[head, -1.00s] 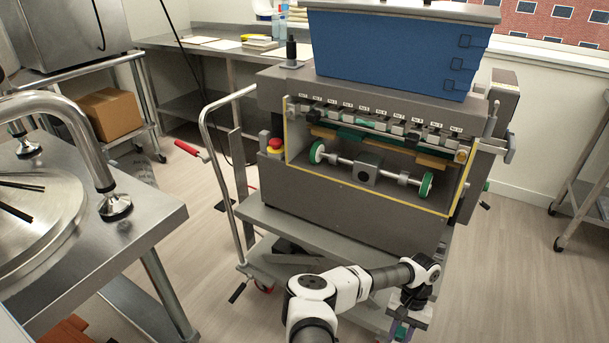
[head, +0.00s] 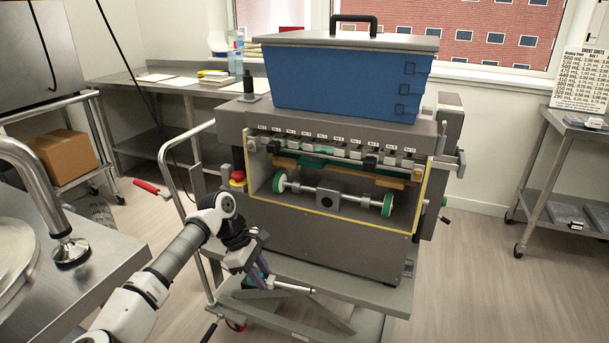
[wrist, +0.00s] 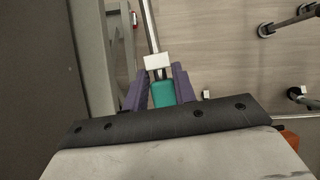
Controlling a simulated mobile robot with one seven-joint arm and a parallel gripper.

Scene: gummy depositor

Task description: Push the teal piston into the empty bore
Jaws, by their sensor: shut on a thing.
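The teal piston (wrist: 163,94) sits between the purple fingers of my gripper (wrist: 160,88) in the wrist view. A white block and a long metal rod extend beyond it. In the head view my gripper (head: 257,281) is low, in front of the depositor (head: 320,240) and left of its middle, with a pale rod (head: 294,288) sticking out to the right. The teal part is not clear there. The depositor has a row of labelled piston positions (head: 335,148) under its blue hopper (head: 340,85). I cannot make out which bore is empty.
A yellow-edged opening holds a shaft with green-rimmed wheels (head: 335,194). The cart (head: 375,300) carries the depositor, and its handle (head: 165,165) rises at left. A steel table (head: 100,265) stands close at left.

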